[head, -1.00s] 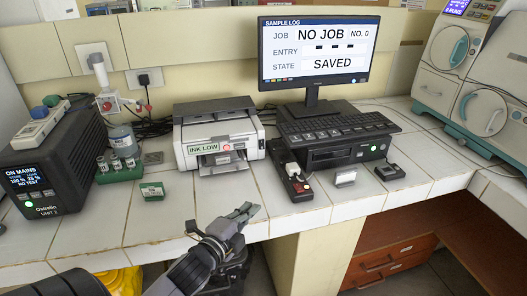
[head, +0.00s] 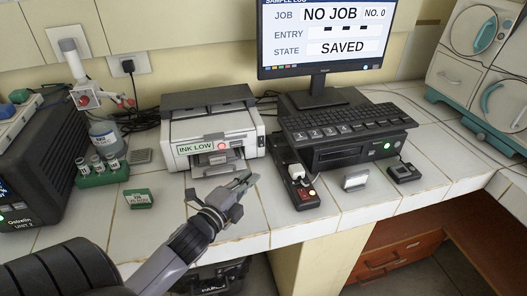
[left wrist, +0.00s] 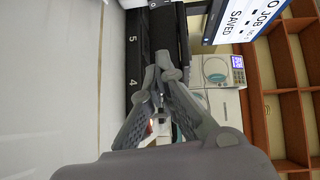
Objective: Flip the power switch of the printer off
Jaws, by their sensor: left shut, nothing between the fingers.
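The white and grey printer (head: 215,132) stands on the tiled bench, with an INK LOW label (head: 195,148) and a red lit round button (head: 222,146) on its front. A power switch on the printer cannot be made out for sure. My left gripper (head: 244,183) is shut and empty, just in front of the printer's output tray and over the bench's front part. In the left wrist view its fingertips (left wrist: 163,72) are together, near a black panel (left wrist: 134,60) with numbers. My right gripper is not in view.
A power strip (head: 291,172) with a white plug and red switch (head: 306,194) lies right of my gripper. The keyboard (head: 345,120) and black unit stand beyond it. A green box (head: 138,199) and vial rack (head: 104,177) are on the left.

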